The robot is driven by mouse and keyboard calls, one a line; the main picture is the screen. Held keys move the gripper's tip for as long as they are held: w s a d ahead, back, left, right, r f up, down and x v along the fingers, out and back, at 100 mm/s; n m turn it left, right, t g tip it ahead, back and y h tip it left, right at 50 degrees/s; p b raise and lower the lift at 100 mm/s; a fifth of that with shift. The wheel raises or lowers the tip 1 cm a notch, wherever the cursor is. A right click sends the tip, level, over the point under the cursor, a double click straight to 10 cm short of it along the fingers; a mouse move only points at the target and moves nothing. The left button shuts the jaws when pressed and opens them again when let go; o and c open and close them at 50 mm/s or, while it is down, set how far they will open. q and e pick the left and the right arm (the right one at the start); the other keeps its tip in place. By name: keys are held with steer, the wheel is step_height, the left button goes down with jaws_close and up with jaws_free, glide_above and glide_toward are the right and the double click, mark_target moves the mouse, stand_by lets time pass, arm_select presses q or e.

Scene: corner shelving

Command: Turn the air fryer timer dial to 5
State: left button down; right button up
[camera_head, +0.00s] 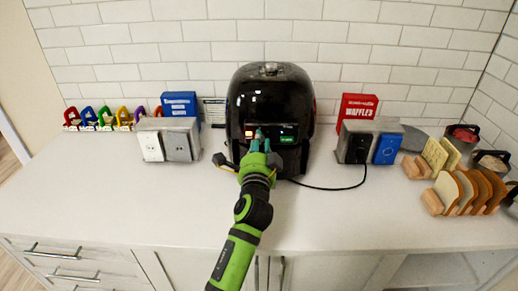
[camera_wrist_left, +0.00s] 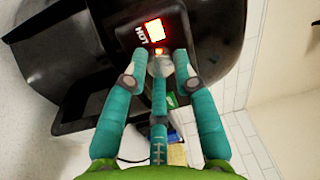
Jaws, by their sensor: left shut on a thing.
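The black air fryer (camera_head: 270,90) stands on the counter against the tiled wall. My left gripper (camera_head: 260,138) reaches its front panel from below. In the left wrist view, the teal fingers of my left gripper (camera_wrist_left: 160,72) close around a small grey dial (camera_wrist_left: 159,66). A lit orange spot sits just above the dial, below a bright red-orange display (camera_wrist_left: 155,31) beside the word HOT. In the head view the fingers hide the dial, and I cannot read its number. My right gripper is not in view.
A grey double outlet box (camera_head: 168,140) stands left of the fryer and another box (camera_head: 370,142) stands right. A black cord (camera_head: 325,188) lies on the counter. Bread slices in racks (camera_head: 465,192) stand at the right. The front counter is clear.

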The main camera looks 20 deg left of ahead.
arm_select(q)
steer(key=shift+r+n, duration=0.1)
steer(key=shift+n, duration=0.2)
stand_by(0.4)
steer(key=c, duration=1)
jaws_free()
steer(key=shift+d, duration=0.1)
steer(key=v, duration=0.7)
steer(key=shift+s, duration=0.2)
